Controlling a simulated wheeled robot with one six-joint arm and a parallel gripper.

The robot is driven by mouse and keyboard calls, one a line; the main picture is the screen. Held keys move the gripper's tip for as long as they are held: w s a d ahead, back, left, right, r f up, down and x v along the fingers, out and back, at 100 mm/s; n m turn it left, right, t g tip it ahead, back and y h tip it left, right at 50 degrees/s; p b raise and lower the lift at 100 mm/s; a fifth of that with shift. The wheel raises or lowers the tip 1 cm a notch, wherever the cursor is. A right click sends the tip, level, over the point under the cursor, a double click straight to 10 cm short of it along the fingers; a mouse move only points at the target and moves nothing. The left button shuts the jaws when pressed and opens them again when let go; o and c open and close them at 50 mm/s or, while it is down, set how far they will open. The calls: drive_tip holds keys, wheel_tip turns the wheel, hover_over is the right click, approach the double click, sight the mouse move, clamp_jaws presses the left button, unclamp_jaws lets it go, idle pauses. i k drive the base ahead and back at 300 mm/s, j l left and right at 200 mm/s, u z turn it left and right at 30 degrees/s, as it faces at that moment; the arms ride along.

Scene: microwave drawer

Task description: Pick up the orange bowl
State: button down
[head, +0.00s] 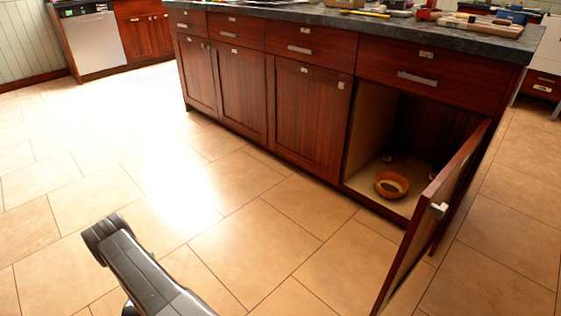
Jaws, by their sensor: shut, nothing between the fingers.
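The orange bowl (391,194) sits upright on the floor of the open lower cabinet (365,176), near its front edge, at the right of the head view. The bowl looks empty. The cabinet door (440,205) stands swung open to the right of the bowl. A dark grey link of my arm shows at the lower left, well apart from the bowl. My gripper itself does not show.
Small objects stand behind the bowl and near the door. The countertop (460,36) above holds various items. The other cabinet doors and drawers of the island are shut. The tiled floor (250,215) in front is clear. The open door juts into the room.

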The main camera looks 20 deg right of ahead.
sight(390, 185)
drive_tip(key=i+z, duration=0.2)
drive_tip(key=z, duration=0.25)
drive_tip(key=i+z, duration=0.25)
drive_tip(key=z, duration=0.25)
drive_tip(key=i+z, duration=0.2)
drive_tip(key=z, duration=0.25)
drive_tip(key=i+j+z, duration=0.2)
drive_tip(key=z, duration=0.25)
